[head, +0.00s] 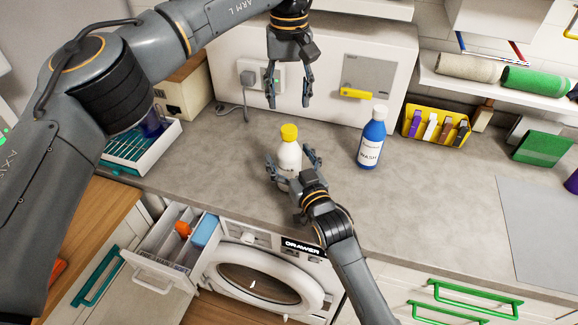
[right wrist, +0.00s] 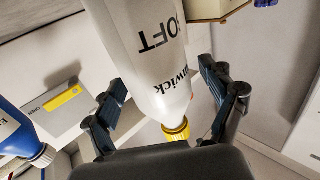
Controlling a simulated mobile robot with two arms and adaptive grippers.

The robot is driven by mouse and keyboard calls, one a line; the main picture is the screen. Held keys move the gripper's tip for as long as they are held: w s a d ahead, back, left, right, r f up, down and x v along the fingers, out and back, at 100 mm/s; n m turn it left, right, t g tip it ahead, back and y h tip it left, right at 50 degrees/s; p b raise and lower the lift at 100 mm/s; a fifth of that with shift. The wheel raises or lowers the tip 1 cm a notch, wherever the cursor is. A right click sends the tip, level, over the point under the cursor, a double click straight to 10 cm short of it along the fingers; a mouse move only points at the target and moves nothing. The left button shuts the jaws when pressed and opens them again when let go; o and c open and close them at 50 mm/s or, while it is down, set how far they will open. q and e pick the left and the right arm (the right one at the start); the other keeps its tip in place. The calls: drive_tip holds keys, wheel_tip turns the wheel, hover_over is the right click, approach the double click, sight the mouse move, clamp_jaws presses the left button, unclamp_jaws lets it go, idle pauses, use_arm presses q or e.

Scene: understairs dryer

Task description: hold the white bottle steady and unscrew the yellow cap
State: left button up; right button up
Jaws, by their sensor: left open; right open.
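The white bottle (head: 289,157) stands upright on the grey counter, with its yellow cap (head: 289,131) on top. My right gripper (head: 290,154) is open, low on the counter side, with a finger on each side of the bottle. In the right wrist view the white bottle (right wrist: 150,60) appears upside down between the open fingers, with gaps beside it, and the yellow cap (right wrist: 176,131) shows near the bottom. My left gripper (head: 288,103) is open and empty, pointing down above the cap and apart from it. The bottle's lower part is partly hidden by my right gripper in the head view.
A blue wash bottle (head: 371,142) with a white cap stands to the right. A yellow bin (head: 436,128) is farther right. A white panel with an outlet (head: 262,75) stands behind. An open drawer (head: 172,247) juts out below the counter at left. The counter's middle right is clear.

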sight(289, 128)
clamp_jaws()
use_arm(q)
drive_tip(key=m, duration=0.4)
drive_tip(key=shift+f+m, duration=0.25)
drive_tip(key=shift+m, duration=0.05)
wheel_tip(289, 128, down, 8)
drive_tip(key=shift+r, duration=0.25)
drive_tip(key=shift+c, duration=0.2)
